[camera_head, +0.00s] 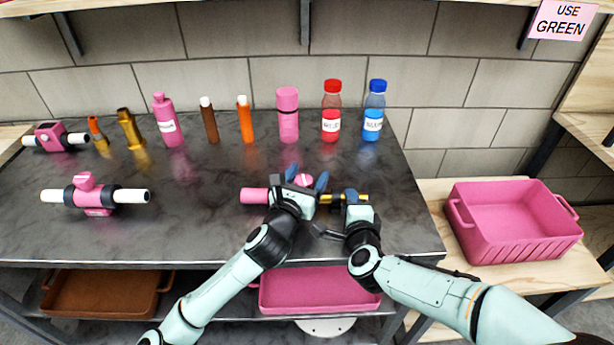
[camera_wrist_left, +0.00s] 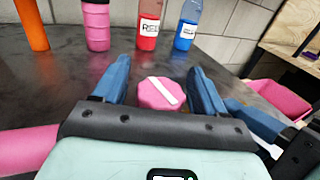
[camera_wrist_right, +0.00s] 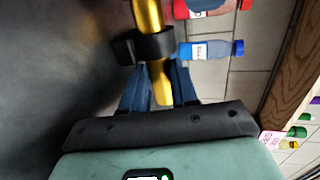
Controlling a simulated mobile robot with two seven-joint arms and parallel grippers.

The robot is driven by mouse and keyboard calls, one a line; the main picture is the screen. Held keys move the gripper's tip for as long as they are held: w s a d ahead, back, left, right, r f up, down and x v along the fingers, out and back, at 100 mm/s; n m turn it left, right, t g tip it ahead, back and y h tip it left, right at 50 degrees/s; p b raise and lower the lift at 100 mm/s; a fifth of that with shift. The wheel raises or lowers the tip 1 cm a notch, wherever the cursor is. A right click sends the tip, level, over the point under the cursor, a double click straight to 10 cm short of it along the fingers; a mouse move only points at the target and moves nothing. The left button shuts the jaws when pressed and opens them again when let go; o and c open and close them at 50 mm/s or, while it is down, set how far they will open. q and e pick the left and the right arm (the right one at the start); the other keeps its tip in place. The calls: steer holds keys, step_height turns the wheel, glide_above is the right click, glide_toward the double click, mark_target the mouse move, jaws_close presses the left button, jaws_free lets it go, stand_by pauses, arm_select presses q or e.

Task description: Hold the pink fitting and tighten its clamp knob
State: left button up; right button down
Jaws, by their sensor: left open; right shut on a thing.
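The pink fitting lies across the middle of the dark table, with a pink pipe (camera_head: 253,195) out of its left side and a gold pipe (camera_head: 330,198) on its right; my left gripper hides most of its body. Its round pink clamp knob (camera_wrist_left: 150,96) has a pale bar across the top and also shows in the head view (camera_head: 303,180). My left gripper (camera_wrist_left: 160,85) is open, with one blue finger on each side of the knob and gaps visible. My right gripper (camera_wrist_right: 160,92) is shut on the gold pipe's end, just beyond a black collar (camera_wrist_right: 150,47).
Two other pink fittings with white pipes, one nearer (camera_head: 95,195) and one farther (camera_head: 60,138), are at the left. Bottles and tubes, including a red bottle (camera_head: 331,118) and blue bottle (camera_head: 374,115), line the back. A pink crate (camera_head: 515,235) stands right.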

arm_select(q)
steer(key=c, duration=1)
steer(key=shift+m+g+h, duration=0.5)
steer(key=shift+m+h, duration=0.3)
steer(key=shift+h, duration=0.1)
steer(key=shift+s+d+m+g+h, duration=0.1)
steer(key=shift+m+g+h, duration=0.25)
steer(key=shift+h, duration=0.2)
steer(key=shift+s+d+m+g+h, duration=0.1)
steer(key=shift+m+g+h, duration=0.25)
steer(key=shift+h, duration=0.2)
steer(key=o, duration=1)
steer(key=v, duration=1.2)
